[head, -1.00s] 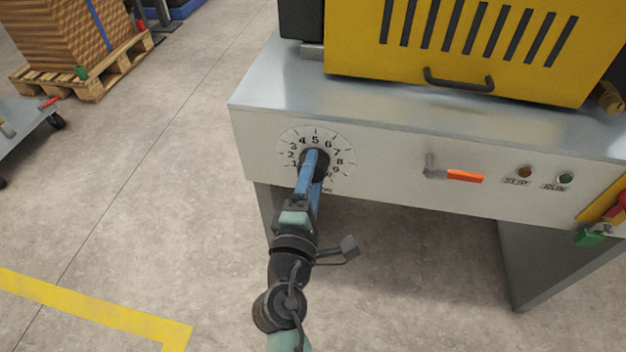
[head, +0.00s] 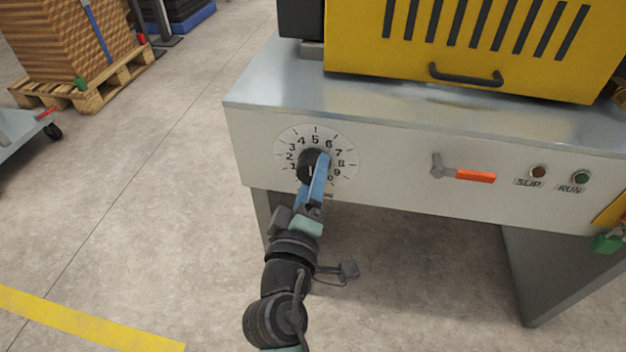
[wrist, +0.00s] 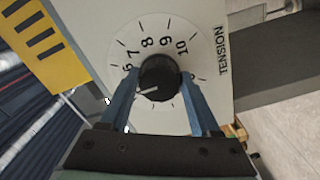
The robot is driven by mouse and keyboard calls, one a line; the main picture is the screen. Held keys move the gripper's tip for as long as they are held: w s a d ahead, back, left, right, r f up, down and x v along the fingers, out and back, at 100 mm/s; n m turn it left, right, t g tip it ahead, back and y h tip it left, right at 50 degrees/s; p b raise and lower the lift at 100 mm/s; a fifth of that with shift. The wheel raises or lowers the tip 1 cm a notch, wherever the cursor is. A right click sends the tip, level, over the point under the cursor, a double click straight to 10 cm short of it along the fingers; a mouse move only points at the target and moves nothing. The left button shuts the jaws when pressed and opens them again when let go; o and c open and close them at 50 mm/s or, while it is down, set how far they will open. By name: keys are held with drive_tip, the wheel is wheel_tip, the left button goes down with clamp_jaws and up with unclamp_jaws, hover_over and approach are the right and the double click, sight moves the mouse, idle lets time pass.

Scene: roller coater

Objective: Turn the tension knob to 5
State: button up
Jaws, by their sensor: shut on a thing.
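The tension knob (head: 310,165) is a black round knob on a white dial (head: 345,150) with numerals, at the left of the machine's front panel. In the wrist view, the knob (wrist: 158,76) sits between the two blue fingers of my gripper (wrist: 160,100), which is shut on it. Its white pointer line points to the lower left, a little past the 6 and toward the left finger. The numeral at that spot is hidden. In the head view, my gripper (head: 316,178) covers the knob's lower right and part of the dial.
An orange-handled lever (head: 474,175) and the SLIP (head: 538,172) and RUN (head: 582,178) buttons sit right of the dial. A yellow guard (head: 460,50) stands above. A loaded pallet (head: 90,90) and a cart (head: 25,130) are at the left. The floor between is clear.

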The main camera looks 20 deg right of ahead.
idle(0.4)
drive_tip(key=o, duration=1.4)
drive_tip(key=p+v, duration=0.1)
drive_tip(key=v, duration=1.2)
drive_tip(key=shift+p, duration=0.35)
